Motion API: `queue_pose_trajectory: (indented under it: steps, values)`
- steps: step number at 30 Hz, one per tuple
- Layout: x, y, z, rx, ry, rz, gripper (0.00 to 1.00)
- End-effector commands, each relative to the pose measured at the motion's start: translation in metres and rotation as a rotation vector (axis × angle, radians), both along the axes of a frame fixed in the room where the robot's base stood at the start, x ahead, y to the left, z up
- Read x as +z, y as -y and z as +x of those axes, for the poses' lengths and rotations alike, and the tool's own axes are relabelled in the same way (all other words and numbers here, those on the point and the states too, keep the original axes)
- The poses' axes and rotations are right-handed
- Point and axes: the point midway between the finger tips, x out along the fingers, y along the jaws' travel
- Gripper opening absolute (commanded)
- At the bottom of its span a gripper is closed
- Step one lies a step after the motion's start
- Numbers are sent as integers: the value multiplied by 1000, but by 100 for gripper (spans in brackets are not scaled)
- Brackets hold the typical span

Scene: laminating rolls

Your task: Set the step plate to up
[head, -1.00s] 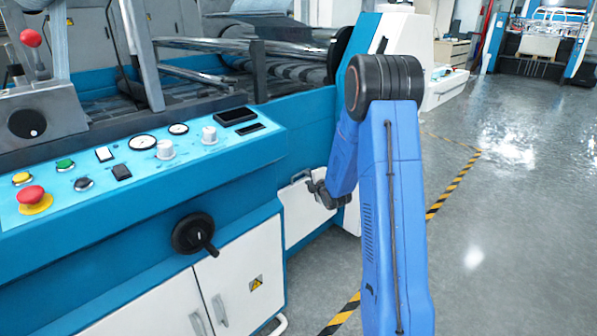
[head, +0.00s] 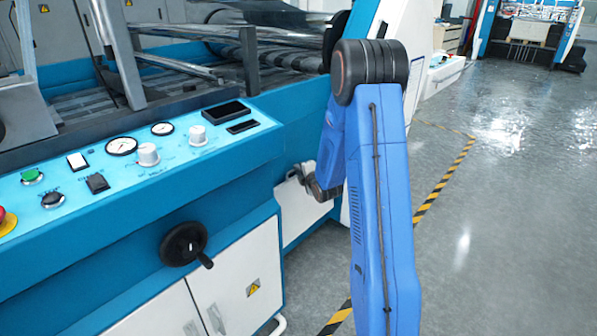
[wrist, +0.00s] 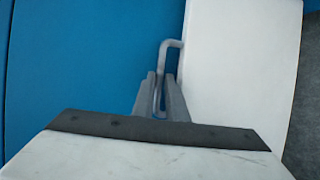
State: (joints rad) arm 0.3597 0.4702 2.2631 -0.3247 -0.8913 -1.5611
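The step plate (head: 302,213) is a white panel low on the blue machine's side, seen upright in the head view, partly hidden by my arm. It also fills the upper right of the wrist view (wrist: 240,65). A grey bent bar handle (wrist: 171,44) stands at its left edge in that view. My gripper (wrist: 161,80) has its fingers close together on either side of this handle, with the bar between them; it looks shut on it. In the head view my gripper (head: 303,172) is small, at the plate's upper edge, and the handle is mostly hidden there.
The blue machine has a control panel (head: 130,155) and a black handwheel (head: 184,243) to the left of the plate. White cabinet doors (head: 235,280) are below. Open grey floor (head: 480,210) with a yellow-black stripe lies to the right.

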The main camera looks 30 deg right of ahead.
Motion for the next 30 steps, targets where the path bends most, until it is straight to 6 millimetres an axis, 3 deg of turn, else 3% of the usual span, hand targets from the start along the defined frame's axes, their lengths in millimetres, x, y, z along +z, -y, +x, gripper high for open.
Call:
queue_pose_trajectory:
  steps: [8,14,21,22,24,30]
  values:
    - [0,1,-2,-1,-1,0,0]
    - [-2,8,-21,-1,-1,0,0]
    - [-3,8,-22,0,-3,0,0]
    - [-3,8,-22,0,-3,0,14]
    - [-3,8,-22,0,-3,0,28]
    - [-3,8,-22,0,-2,0,28]
